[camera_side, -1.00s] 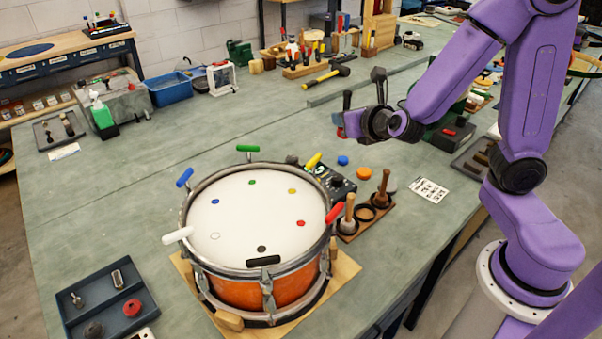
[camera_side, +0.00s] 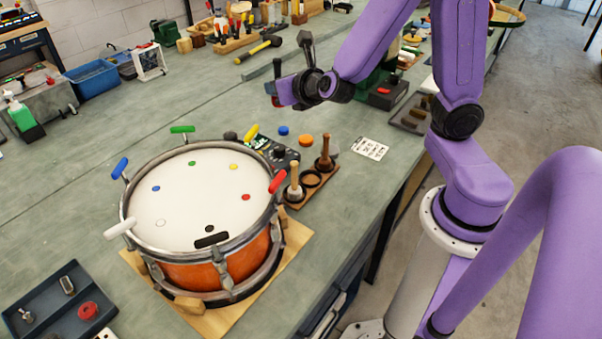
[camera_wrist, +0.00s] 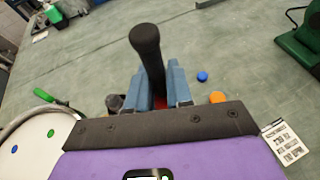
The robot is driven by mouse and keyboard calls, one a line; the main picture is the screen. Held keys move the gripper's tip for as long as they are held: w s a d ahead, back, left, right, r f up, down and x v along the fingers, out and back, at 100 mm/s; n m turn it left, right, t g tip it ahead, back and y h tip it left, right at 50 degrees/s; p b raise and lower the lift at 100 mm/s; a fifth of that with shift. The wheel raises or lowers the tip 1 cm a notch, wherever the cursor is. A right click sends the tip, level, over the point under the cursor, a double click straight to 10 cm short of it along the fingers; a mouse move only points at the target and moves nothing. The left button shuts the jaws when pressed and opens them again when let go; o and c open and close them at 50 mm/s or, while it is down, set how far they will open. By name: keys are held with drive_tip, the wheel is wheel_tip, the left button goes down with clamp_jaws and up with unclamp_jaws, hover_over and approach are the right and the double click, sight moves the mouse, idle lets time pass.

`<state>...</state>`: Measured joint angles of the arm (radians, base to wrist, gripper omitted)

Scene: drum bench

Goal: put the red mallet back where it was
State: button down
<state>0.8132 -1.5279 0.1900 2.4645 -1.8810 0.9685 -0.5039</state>
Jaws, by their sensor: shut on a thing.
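My gripper (camera_side: 277,90) is shut on the red mallet, high above the bench behind the drum. In the wrist view the mallet's black handle (camera_wrist: 146,45) stands up between the two blue fingers (camera_wrist: 160,88). A little red shows low between them; the rest of the mallet is hidden. In the side view the dark handle (camera_side: 277,68) points up and red (camera_side: 276,101) shows below the fingers. A wooden rack (camera_side: 302,196) right of the drum holds two wooden-handled mallets (camera_side: 294,178), (camera_side: 325,148), with an empty ring (camera_side: 311,178) between them.
The drum (camera_side: 205,200) has coloured handles around its rim, one of them red (camera_side: 277,181). The bench left of the drum is largely clear.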

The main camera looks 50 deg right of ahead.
drive_tip(key=shift+s+d+f, duration=0.2)
drive_tip(key=shift+s+f, duration=1.15)
drive_tip(key=shift+f, duration=1.8)
drive_tip(key=shift+s+d+f, duration=0.15)
drive_tip(key=shift+s+f, duration=1.25)
drive_tip(key=shift+f, duration=1.7)
drive_tip(key=shift+s+d+f, duration=0.2)
drive_tip(key=shift+s+f, duration=1.15)
drive_tip(key=shift+f, duration=1.8)
drive_tip(key=shift+f, duration=0.65)
drive_tip(key=c, duration=0.9)
unclamp_jaws()
drive_tip(key=shift+c, duration=0.2)
